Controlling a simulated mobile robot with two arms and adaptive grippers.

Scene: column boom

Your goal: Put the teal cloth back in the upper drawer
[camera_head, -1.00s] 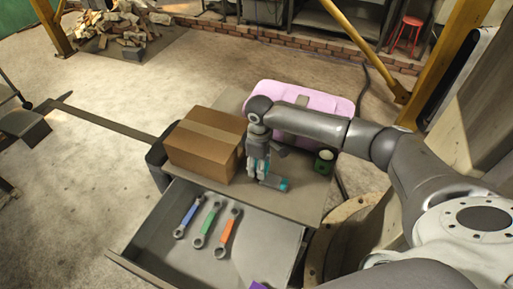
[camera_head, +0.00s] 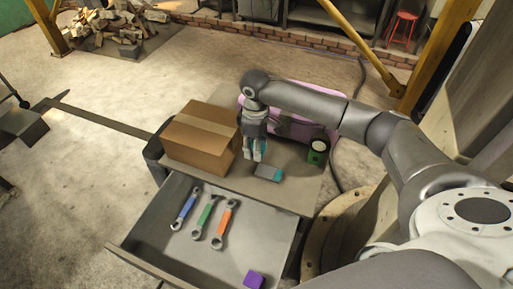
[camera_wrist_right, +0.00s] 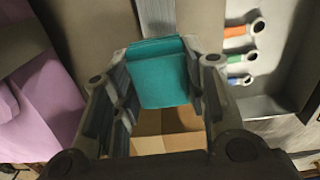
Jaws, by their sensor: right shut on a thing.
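The teal cloth (camera_wrist_right: 160,75) shows as a folded block between the fingers of my right gripper (camera_wrist_right: 157,92) in the right wrist view. In the head view, my right gripper (camera_head: 257,153) points down over the cabinet top, just right of the cardboard box, and is shut on the cloth. Only a small teal patch of the cloth (camera_head: 264,146) shows there, beside the fingers. The drawer (camera_head: 185,255) is pulled out in front of the cabinet top, nearer to me than the gripper. My left gripper is not in view.
A cardboard box (camera_head: 200,140), a green can (camera_head: 317,154), a grey item with a teal end (camera_head: 267,172) and a pink case (camera_head: 325,138) surround the gripper. Blue, green and orange wrenches (camera_head: 227,225) lie in the drawer, with a purple block (camera_head: 254,279). The drawer's middle is bare.

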